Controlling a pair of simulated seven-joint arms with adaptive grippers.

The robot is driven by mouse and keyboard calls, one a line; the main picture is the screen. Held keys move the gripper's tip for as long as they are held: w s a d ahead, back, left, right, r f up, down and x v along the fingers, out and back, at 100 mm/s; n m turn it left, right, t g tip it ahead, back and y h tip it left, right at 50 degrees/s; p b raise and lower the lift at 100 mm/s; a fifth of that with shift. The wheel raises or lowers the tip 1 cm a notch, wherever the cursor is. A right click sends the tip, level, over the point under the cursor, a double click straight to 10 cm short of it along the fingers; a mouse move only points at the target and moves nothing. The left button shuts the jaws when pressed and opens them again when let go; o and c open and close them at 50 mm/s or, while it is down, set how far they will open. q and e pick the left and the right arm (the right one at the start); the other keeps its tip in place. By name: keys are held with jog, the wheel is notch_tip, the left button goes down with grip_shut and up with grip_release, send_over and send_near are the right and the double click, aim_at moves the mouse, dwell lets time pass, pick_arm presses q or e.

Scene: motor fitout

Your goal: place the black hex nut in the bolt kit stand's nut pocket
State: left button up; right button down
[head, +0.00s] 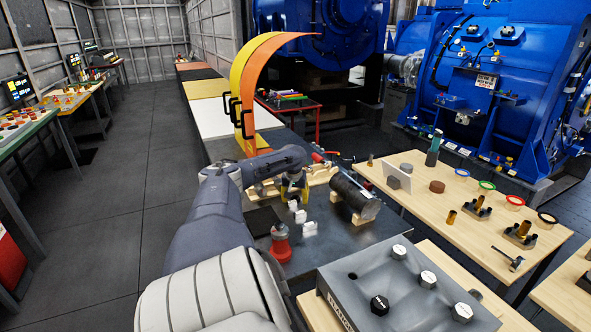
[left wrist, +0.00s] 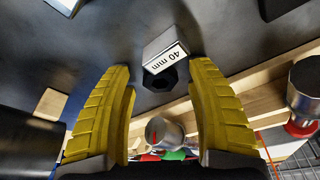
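The black hex nut (left wrist: 160,78) shows in the left wrist view, against a white block labelled "40 mm" (left wrist: 167,60). My left gripper (left wrist: 162,75) is open, its yellow ribbed fingers on either side of the nut's line with clear gaps. In the head view my left gripper (head: 293,190) points down over the dark table; I cannot make out the nut there. A wooden rack (head: 265,188), probably the bolt kit stand, lies beside the gripper; its wood (left wrist: 185,118) crosses the left wrist view. Its nut pocket cannot be made out. My right gripper is not in view.
White blocks (head: 309,228) and a red-and-grey bottle-like object (head: 280,243) stand near the gripper. A dark cylinder (head: 355,196) rests on wooden supports to the right. A grey block with hex heads (head: 400,292) fills the foreground. Bare dark tabletop (head: 345,240) lies between.

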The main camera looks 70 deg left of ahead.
pick_arm(q)
grip_shut()
dwell(0.5)
